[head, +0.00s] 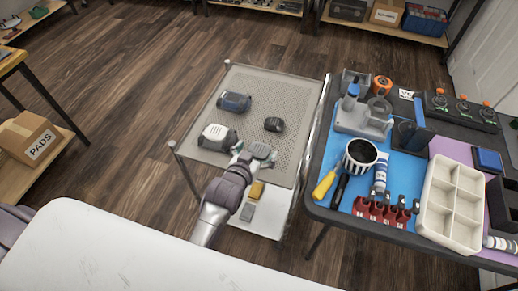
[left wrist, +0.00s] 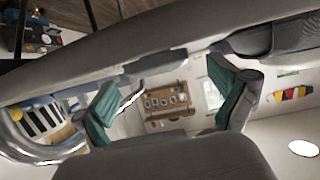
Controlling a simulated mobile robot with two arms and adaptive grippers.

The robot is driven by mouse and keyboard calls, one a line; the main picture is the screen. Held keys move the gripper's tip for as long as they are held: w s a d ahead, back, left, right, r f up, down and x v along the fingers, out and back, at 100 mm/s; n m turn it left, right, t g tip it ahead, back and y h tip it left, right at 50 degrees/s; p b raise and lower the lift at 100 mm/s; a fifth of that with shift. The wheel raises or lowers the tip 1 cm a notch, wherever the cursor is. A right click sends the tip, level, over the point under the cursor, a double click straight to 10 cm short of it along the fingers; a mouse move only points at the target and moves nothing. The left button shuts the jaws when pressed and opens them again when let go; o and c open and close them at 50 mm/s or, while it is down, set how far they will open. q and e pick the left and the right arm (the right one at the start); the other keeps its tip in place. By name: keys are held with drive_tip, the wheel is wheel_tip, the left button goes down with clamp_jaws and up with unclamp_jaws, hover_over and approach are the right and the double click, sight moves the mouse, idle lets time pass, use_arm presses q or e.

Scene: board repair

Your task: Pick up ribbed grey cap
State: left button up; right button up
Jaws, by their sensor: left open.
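My left gripper (head: 254,157) is over the near part of the perforated cart top (head: 290,90), its teal finger pads apart. In the left wrist view the open fingers (left wrist: 174,98) show with nothing visible between their pads. A grey rounded shape (head: 261,150) shows right at the fingers; I cannot tell whether it is a part or the gripper itself. A small dark grey piece (head: 273,124) lies just beyond the gripper. It may be the ribbed grey cap, but its ribs are too small to make out. My right gripper is not in view.
A white-and-grey part (head: 217,136) and a blue-grey part (head: 234,102) lie left on the cart top. Yellow and grey blocks sit on the lower shelf. A crowded workbench with a blue mat (head: 328,165) and a cream divided tray (head: 427,222) stands close on the right.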

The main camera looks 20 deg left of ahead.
use_arm(q)
drive_tip(key=x, duration=0.2)
drive_tip(key=shift+w+f, duration=0.1)
drive_tip(key=shift+w, duration=0.2)
drive_tip(key=c, duration=1)
drive_tip(key=shift+c, duration=0.2)
